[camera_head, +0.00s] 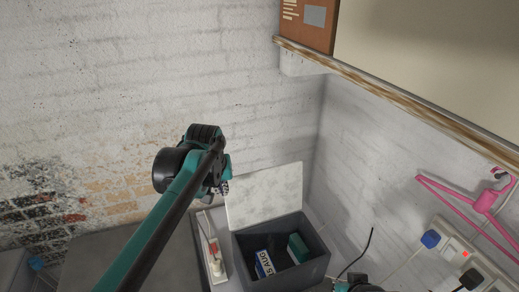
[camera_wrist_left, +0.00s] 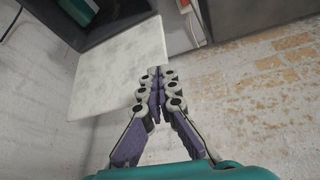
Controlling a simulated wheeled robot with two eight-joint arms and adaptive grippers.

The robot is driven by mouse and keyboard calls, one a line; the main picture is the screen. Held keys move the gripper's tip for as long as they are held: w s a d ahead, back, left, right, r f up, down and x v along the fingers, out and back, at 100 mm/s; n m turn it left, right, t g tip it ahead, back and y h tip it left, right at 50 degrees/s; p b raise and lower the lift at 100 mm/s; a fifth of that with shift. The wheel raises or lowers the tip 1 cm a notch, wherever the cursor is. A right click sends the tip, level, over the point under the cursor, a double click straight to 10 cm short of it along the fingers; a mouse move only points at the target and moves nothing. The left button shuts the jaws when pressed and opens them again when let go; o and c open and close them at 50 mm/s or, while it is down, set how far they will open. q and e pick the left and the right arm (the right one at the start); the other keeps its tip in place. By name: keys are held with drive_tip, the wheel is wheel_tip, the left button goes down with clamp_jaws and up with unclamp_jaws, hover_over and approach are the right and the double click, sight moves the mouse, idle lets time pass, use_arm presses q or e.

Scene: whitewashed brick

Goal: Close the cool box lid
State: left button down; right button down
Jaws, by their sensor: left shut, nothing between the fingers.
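The cool box (camera_head: 318,266) is a dark grey box in the lower middle of the head view. Its pale, mottled lid (camera_head: 268,195) stands up at the back of the box, near the brick wall. The lid also shows in the left wrist view (camera_wrist_left: 112,72), with the dark box (camera_wrist_left: 128,14) beyond it. My left gripper (camera_head: 224,188) is shut and empty by the lid's upper left edge. In the left wrist view its fingertips (camera_wrist_left: 157,82) overlap the lid's edge; I cannot tell if they touch. My right gripper is not clearly visible.
A blue-and-white carton (camera_head: 264,264) and a green item (camera_head: 298,247) lie inside the box. Sockets with plugs (camera_head: 431,239) and a pink object (camera_head: 487,201) are at the right. A wooden-edged board (camera_head: 400,98) juts out above.

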use_arm(q)
drive_tip(key=w+d+r+n+g+p, duration=0.15)
drive_tip(key=w+d+p, duration=0.25)
drive_tip(key=w+p, duration=0.45)
drive_tip(key=w+d+r+n+g+p, duration=0.1)
drive_tip(key=w+d+r+p, duration=0.35)
drive_tip(key=w, duration=0.75)
wheel_tip(320, 180, down, 11)
drive_tip(key=s+d+p, duration=0.1)
drive_tip(key=p, duration=0.3)
drive_tip(key=shift+s+y, duration=0.25)
drive_tip(key=shift+y, duration=0.15)
drive_tip(key=shift+d+f+g, duration=0.1)
drive_tip(key=shift+g, duration=0.15)
